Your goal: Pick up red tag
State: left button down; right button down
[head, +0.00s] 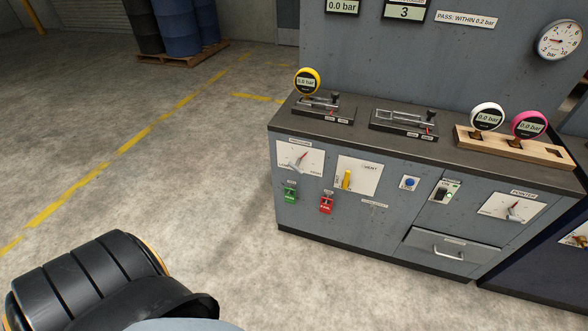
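The red tag (326,204) hangs on the front face of the grey test bench, below the yellow vent lever (347,179). A green tag (290,194) hangs to its left, under the left dial. Black rounded parts of my own arm show at the lower left, well apart from the bench. Neither of my grippers' fingertips can be seen.
The bench top (365,126) carries a yellow gauge (306,82), two clamp fixtures, and a wooden rack (500,147) with a white and a pink gauge. Open concrete floor lies left of the bench; barrels stand on a pallet behind.

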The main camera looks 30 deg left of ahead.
aim_at(325, 208)
jog(key=u, duration=0.75)
